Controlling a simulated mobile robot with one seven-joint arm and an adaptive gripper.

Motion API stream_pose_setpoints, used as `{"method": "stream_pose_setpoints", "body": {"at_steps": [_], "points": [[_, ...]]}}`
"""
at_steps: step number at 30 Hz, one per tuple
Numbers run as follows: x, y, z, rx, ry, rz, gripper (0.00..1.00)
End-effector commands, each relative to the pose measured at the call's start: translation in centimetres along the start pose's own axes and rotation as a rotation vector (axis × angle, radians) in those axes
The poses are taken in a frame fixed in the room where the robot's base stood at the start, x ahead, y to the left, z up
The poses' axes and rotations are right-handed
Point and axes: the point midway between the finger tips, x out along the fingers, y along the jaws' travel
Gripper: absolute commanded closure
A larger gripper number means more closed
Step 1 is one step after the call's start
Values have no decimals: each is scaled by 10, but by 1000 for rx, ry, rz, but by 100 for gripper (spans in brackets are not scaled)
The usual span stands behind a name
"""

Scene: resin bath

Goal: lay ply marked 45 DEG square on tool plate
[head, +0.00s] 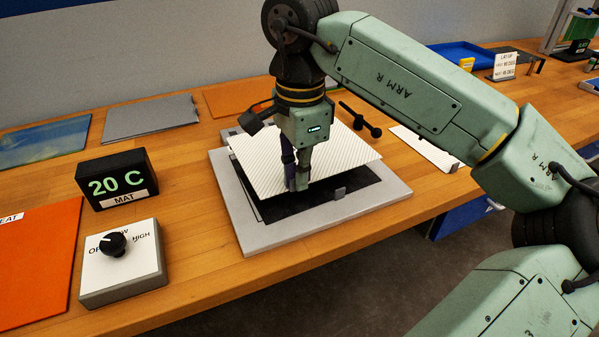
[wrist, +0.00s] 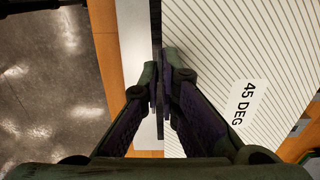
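The ply marked 45 DEG (head: 345,157) is a white sheet with diagonal lines; its label reads in the wrist view (wrist: 243,103). My gripper (head: 299,183) is shut on the ply's near edge, and the fingertips (wrist: 164,88) meet at that edge in the wrist view. The ply is held above the grey tool plate (head: 236,209), turned a little relative to it. A black sheet (head: 266,210) lies on the plate, mostly hidden under the ply. Small grey blocks (head: 340,193) stand at the plate's edges.
A black 20 C display (head: 117,180) and a heat knob box (head: 124,262) stand left of the plate, beside an orange mat (head: 38,262). The bench's front edge is close.

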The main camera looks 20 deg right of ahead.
Motion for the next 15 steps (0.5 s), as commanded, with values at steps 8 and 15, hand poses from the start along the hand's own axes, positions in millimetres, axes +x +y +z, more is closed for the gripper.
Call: {"method": "stream_pose_setpoints", "body": {"at_steps": [8,15], "points": [[3,0,0,0,0,0,100],[12,0,0,-1,0,0,100]]}}
